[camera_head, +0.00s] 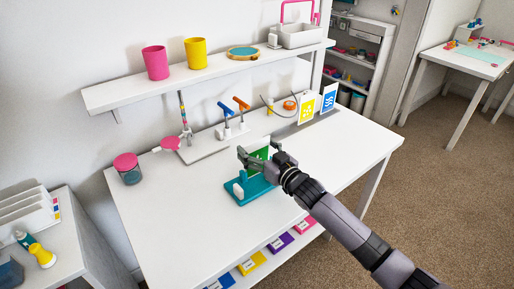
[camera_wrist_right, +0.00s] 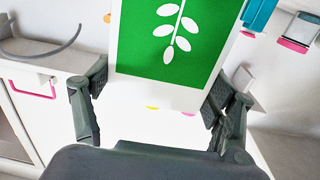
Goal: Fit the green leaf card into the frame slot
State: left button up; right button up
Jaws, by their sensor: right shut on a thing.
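The green leaf card (camera_wrist_right: 165,45), green with a white leaf sprig and a white border, is between the fingers of my right gripper (camera_wrist_right: 158,100) in the right wrist view. In the head view my right gripper (camera_head: 259,155) is shut on the card (camera_head: 260,150), above the teal base (camera_head: 255,190) on the white table. The base carries a small white block at its left. The gripper hides part of the card and base, so I cannot tell whether the card's lower edge is in a slot. My left gripper is not in view.
A yellow card (camera_head: 305,108) and a blue card (camera_head: 328,98) stand at the back right of the table (camera_head: 320,150). A pink-lidded jar (camera_head: 128,168) stands at the left, and a tool rack with hammers (camera_head: 230,125) at the back. The table's front left is clear.

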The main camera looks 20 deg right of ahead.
jog(key=shift+f, duration=0.25)
jog(key=o, duration=1)
jog(key=shift+o, duration=0.2)
jog(key=v, duration=1.2)
